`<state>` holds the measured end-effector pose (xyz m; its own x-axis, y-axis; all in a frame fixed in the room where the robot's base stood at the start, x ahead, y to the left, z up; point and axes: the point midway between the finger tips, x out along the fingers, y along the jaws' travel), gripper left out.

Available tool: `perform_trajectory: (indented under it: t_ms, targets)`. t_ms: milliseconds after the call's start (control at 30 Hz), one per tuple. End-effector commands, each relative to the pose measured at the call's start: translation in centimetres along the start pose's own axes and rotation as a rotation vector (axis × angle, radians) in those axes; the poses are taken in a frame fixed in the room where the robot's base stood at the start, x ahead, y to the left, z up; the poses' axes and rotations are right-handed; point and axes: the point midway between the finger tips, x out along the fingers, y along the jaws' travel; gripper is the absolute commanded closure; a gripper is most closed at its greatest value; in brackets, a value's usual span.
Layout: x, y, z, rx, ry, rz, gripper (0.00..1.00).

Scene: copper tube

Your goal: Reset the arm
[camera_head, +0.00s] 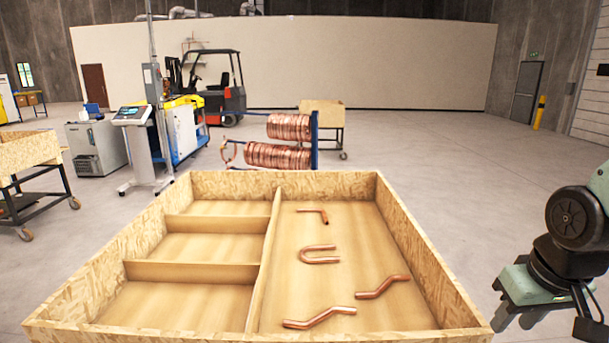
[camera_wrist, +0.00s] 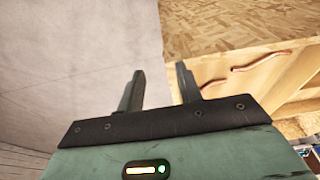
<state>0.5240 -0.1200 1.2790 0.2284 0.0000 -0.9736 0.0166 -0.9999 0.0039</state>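My gripper (camera_wrist: 159,72) is open and empty in the wrist view, its two dark fingers apart. In the head view my arm is at the right, with the gripper outside the right wall of the wooden crate (camera_head: 430,262). Copper tubes lie in the crate's large right compartment: a short L-shaped one (camera_head: 323,214), a U-shaped one (camera_head: 320,260), an offset-bent one (camera_head: 383,287) at the right, and another offset-bent one (camera_head: 320,318) at the front. Two tubes also show in the wrist view, right of the fingers.
The crate's three left compartments (camera_head: 205,248) are empty. Behind the crate stand a rack with copper coils (camera_head: 280,156), a control stand (camera_head: 133,117) and a forklift (camera_head: 222,95). A wooden cart (camera_head: 30,155) is at the left. Floor (camera_head: 480,165) beyond the right wall is clear.

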Motion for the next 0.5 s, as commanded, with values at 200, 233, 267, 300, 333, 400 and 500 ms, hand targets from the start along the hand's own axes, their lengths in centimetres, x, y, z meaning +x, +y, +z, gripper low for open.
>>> perform_trajectory:
  t_ms: [200, 233, 267, 300, 333, 400, 500]
  targets:
    - [3.9, -5.6, 2.7, -0.136, -0.042, -0.048, 0.65]
    - [4.3, -6.5, 3.2, -0.162, -0.05, -0.055, 0.65]
    - [4.8, -7.3, 3.7, -0.188, -0.058, -0.062, 0.65]
    - [5.5, -8.5, 4.5, -0.226, -0.07, -0.072, 0.65]
    - [6.0, -9.4, 5.2, -0.255, -0.078, -0.078, 0.65]
    - [7.4, -11.7, 7.1, -0.335, -0.101, -0.094, 0.65]
    - [9.1, -14.7, 10.2, -0.451, -0.138, -0.113, 0.65]
